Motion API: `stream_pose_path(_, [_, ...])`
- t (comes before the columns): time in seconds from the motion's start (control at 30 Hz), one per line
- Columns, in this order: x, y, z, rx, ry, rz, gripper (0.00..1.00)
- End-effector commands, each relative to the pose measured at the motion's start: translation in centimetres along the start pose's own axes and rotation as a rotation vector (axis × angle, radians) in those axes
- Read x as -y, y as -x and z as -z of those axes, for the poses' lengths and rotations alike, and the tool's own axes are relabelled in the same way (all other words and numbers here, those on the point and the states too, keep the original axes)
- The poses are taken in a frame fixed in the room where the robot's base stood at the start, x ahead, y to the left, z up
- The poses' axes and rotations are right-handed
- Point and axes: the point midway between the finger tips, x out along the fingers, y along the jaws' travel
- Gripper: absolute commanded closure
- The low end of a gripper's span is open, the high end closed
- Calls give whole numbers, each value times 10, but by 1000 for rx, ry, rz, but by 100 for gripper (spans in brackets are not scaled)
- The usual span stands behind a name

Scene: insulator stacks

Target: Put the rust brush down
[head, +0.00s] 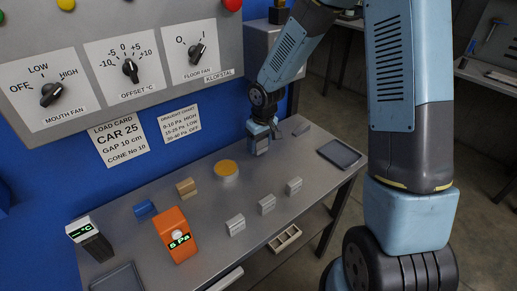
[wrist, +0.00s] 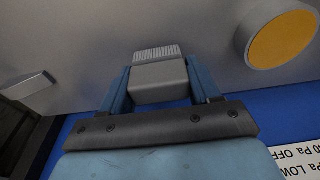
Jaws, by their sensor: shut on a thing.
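The rust brush shows in the wrist view as a grey block (wrist: 158,82) with a lighter ribbed strip along its far edge. My gripper (wrist: 159,76) is shut on it, one blue finger on each side. In the head view my gripper (head: 259,147) points down at the back of the grey bench (head: 195,243), close to the blue wall. There the brush is mostly hidden by the fingers. I cannot tell whether it touches the bench top.
A round yellow-topped piece (head: 226,169) stands to the left of my gripper. Several small grey blocks (head: 266,204) stand towards the front. An orange meter (head: 175,234) is at the left. A dark tray (head: 339,154) lies at the right end.

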Motion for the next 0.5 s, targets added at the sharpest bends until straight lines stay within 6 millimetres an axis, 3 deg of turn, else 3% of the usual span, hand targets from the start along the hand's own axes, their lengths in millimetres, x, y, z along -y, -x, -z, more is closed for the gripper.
stream_pose_path(0.2, [0,-27,-4,2,1,0,67])
stream_pose_path(0.5, [-1,-28,-4,0,-1,0,67])
